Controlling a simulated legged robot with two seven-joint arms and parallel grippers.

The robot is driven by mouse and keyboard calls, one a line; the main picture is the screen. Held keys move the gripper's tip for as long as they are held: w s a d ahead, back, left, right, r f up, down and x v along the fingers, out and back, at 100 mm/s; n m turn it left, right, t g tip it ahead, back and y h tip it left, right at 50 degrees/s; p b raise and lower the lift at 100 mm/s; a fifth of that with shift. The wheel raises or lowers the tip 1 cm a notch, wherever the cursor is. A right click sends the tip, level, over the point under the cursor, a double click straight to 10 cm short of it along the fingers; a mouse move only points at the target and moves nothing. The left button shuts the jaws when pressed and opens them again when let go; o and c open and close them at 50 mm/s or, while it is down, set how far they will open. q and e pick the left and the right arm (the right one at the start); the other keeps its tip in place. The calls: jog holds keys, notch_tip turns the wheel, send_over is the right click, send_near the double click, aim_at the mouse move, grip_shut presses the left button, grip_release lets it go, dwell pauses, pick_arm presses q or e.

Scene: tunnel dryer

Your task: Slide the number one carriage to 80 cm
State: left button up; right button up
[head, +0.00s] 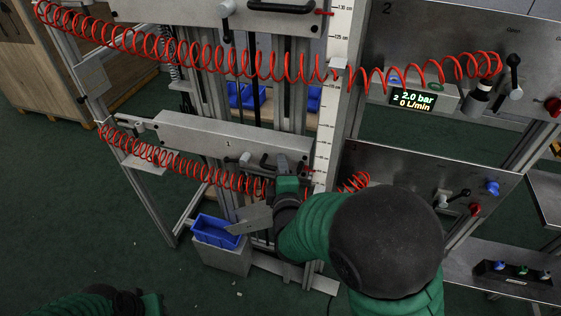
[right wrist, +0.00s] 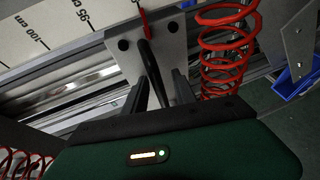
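The number one carriage (head: 190,135) is a grey plate marked 1, on the lower left of the frame in the head view. It has a black handle and a red pointer (right wrist: 146,24) beside a white scale (head: 325,130). In the right wrist view the scale (right wrist: 60,30) shows 95 and 100 left of the pointer; the exact reading is unclear. My right gripper (right wrist: 168,85) is at the black handle (right wrist: 148,62), which runs down between its fingers. A gap shows between the fingers, so they look open. My left gripper (head: 135,302) is at the bottom left, its fingers unclear.
Red coiled hoses (head: 200,58) cross in front of the frame. A second plate marked 2 (head: 420,35) and a display reading 2.0 bar (head: 413,101) are at right. A blue bin (head: 215,230) stands below the carriage. Open green floor lies at left.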

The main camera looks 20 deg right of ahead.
jog(key=shift+a, duration=0.45)
jog(key=c, duration=0.5)
jog(key=shift+d, duration=0.2)
grip_shut()
jog(key=shift+d+f, duration=0.1)
jog(key=shift+f, duration=0.15)
